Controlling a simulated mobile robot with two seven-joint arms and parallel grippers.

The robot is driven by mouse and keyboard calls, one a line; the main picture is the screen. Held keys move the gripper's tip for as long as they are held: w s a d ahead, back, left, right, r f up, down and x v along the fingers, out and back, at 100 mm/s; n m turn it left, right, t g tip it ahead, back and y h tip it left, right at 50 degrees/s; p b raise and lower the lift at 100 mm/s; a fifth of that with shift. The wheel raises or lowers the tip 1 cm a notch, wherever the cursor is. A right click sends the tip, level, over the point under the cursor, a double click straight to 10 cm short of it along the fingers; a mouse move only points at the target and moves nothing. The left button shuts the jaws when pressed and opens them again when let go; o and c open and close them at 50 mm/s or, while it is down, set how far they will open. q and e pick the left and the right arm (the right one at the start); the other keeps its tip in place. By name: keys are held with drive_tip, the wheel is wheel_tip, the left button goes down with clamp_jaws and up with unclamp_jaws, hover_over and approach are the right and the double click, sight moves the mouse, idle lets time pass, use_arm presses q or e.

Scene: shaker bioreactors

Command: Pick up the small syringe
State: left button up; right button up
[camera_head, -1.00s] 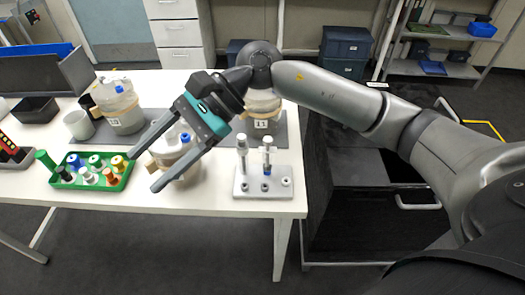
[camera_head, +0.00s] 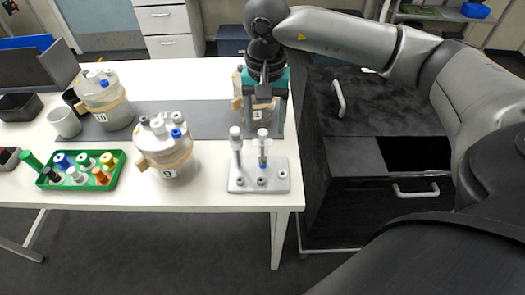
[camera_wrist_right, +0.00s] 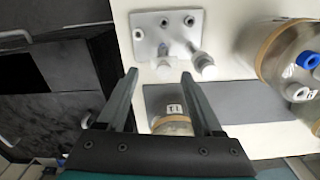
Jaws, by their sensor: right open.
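Two upright syringes stand in a pale grey holder (camera_head: 240,186) near the table's front right: a left one with a white top (camera_head: 236,145) and a right one with a blue part low on its body (camera_head: 263,150). I cannot clearly tell which is smaller. In the right wrist view the holder (camera_wrist_right: 178,22) is at the top, with the syringes' round ends (camera_wrist_right: 163,69) (camera_wrist_right: 204,66) towards me. My right gripper (camera_head: 263,118) points downward behind the holder, open and empty. Its fingertips (camera_wrist_right: 159,74) appear either side of one syringe's end. My left gripper is not in view.
A bioreactor marked 11 (camera_wrist_right: 172,122) stands behind my right gripper, partly hidden. Another bioreactor (camera_head: 166,150) stands left of the holder. A green rack (camera_head: 110,179) of coloured-capped items is further left. A dark cabinet (camera_head: 350,215) stands right of the table.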

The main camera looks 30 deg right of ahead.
sight(262, 141)
drive_tip(key=f, duration=0.8)
drive_tip(key=shift+w+a+f, duration=0.15)
drive_tip(key=shift+w+a, duration=0.05)
drive_tip(key=shift+w, duration=0.05)
clamp_jaws()
idle(0.4)
wheel_tip(262, 141, up, 20)
drive_tip(key=p, duration=0.1)
idle(0.4)
